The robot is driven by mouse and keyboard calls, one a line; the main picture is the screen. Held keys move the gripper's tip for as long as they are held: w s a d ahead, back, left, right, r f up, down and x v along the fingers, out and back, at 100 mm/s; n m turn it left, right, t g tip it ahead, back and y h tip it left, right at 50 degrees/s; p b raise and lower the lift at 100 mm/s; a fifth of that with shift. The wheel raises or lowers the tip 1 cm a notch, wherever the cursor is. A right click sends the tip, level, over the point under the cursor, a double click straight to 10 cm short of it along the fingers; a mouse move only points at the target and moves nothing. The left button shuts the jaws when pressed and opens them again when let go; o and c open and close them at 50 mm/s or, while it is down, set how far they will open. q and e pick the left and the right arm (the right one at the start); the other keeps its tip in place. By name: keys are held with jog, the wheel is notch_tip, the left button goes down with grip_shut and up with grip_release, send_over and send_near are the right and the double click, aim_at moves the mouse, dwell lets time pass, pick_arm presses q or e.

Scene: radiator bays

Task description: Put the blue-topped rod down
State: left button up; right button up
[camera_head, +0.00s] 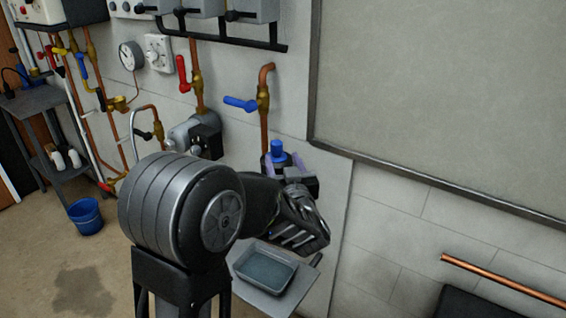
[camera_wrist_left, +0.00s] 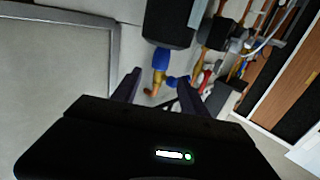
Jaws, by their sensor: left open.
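A blue cylindrical top (camera_head: 277,147), seemingly that of the blue-topped rod, shows just past my left gripper (camera_head: 284,161) in the head view. The gripper's two pale purplish fingers are spread on either side of it. In the left wrist view, the fingers of my left gripper (camera_wrist_left: 158,77) are apart. A blue piece (camera_wrist_left: 161,57) shows beyond the gap between them, against a dark block (camera_wrist_left: 169,22). I cannot tell whether the fingers touch it. The rod's lower part is hidden behind the gripper and wrist. My right gripper is not in view.
A grey tray (camera_head: 263,271) sits on a small ledge below the wrist. Copper pipes with a blue lever (camera_head: 240,103) and a red lever (camera_head: 183,73) run up the wall close by. A framed grey panel (camera_head: 440,90) fills the upper right. A blue bucket (camera_head: 85,216) stands at left.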

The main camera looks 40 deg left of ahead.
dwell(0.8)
pick_arm(q)
jog(key=s+d+f+m+g+h, duration=0.1)
jog(key=d+f+m+h, duration=0.35)
jog(key=f, duration=0.95)
jog(key=s+d+f+m+g+h, duration=0.15)
jog(key=d+f+h, duration=0.35)
jog(key=d+f, duration=0.7)
jog(key=s+d+f+m+g+h, duration=0.1)
jog(key=s+d+f+g+h, duration=0.15)
jog(key=s+f, duration=0.35)
jog(key=s+d+f+g+h, duration=0.1)
jog(key=s+d+f+g, duration=0.2)
jog(key=f, duration=0.5)
jog(key=s+d+f+g+h, duration=0.2)
jog(key=s+d, duration=0.4)
jog(key=s, duration=0.2)
jog(key=s+d+f+g+h, duration=0.2)
jog(key=s+d, duration=0.4)
jog(key=s, duration=0.3)
jog(key=shift+s+d+f, duration=0.15)
jog(key=shift+d+f, duration=0.1)
jog(key=shift+f, duration=0.35)
